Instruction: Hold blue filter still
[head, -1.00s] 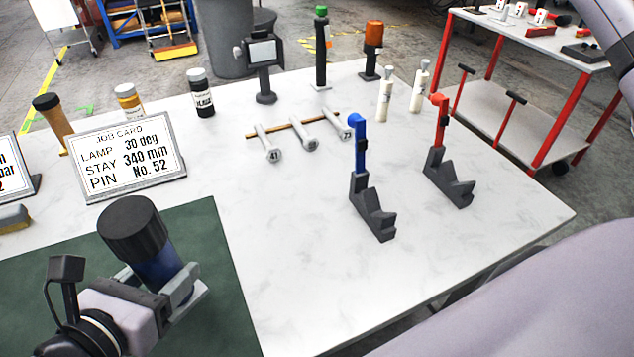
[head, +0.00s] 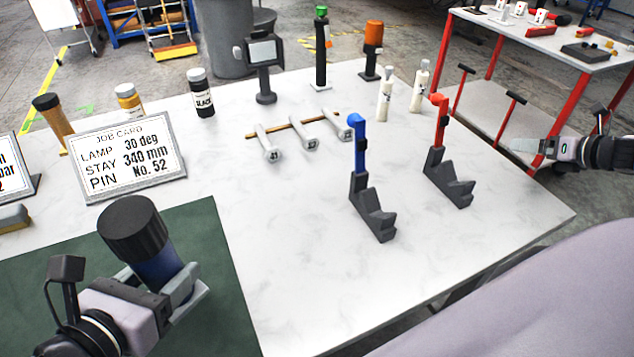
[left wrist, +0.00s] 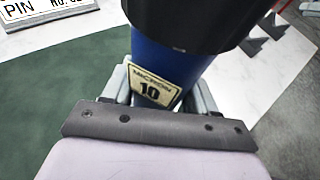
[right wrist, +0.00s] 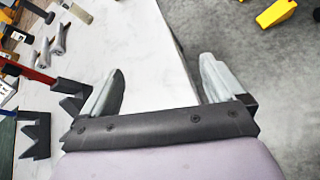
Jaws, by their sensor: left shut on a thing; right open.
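The blue filter (head: 158,268) has a blue body and a wide black cap, and stands slightly tilted over the green mat (head: 215,260) in the head view. My left gripper (head: 178,285) is shut around its blue body. The left wrist view shows the filter's blue body (left wrist: 180,68) between the fingers, with a label reading "MICRON 10". Its lower end is hidden, so I cannot tell whether it touches the mat. My right gripper (head: 530,147) is open and empty at the right, beyond the table's edge. Its spread fingers also show in the right wrist view (right wrist: 158,90).
A job card (head: 126,160) stands behind the mat. Blue (head: 360,165) and red (head: 438,130) clamps on dark V-shaped stands are at the table's right. Several numbered pins (head: 302,138) lie behind them. A red-legged cart (head: 540,40) stands beyond.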

